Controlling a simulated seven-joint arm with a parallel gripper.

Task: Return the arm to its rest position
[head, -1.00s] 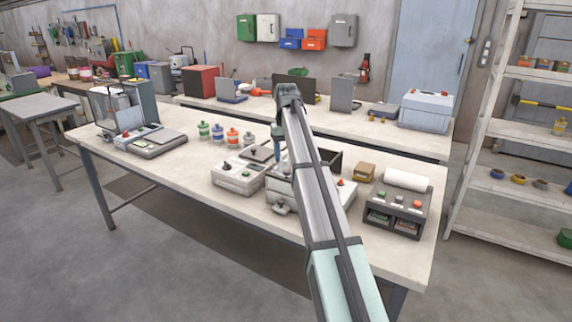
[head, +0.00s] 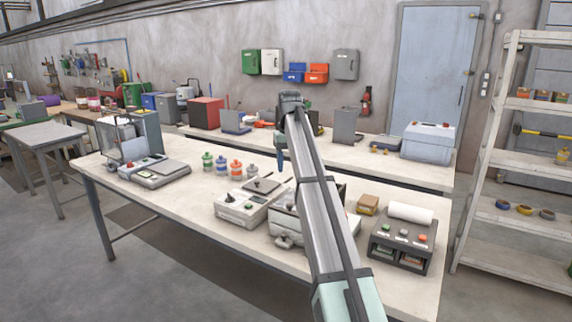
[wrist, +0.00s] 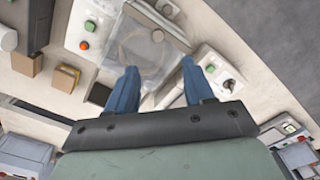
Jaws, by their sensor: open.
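My arm reaches from the lower right of the head view up over the workbench. My gripper (head: 281,162) hangs from its far end above the bench, its blue fingers pointing down and partly hidden by the arm. In the wrist view my gripper (wrist: 157,88) shows two blue fingers spread apart with nothing between them. Below them is a pale machine (wrist: 143,45) with a round outline on its top. The same machine (head: 285,228) is partly covered by the arm in the head view.
On the workbench (head: 165,206) stand a scale (head: 155,172), several capped bottles (head: 237,170), a grey control box (head: 240,207), a brown box (head: 368,204) and a dark unit with buttons (head: 401,243). A second bench (head: 405,170) stands behind. Shelves (head: 505,160) stand at the right.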

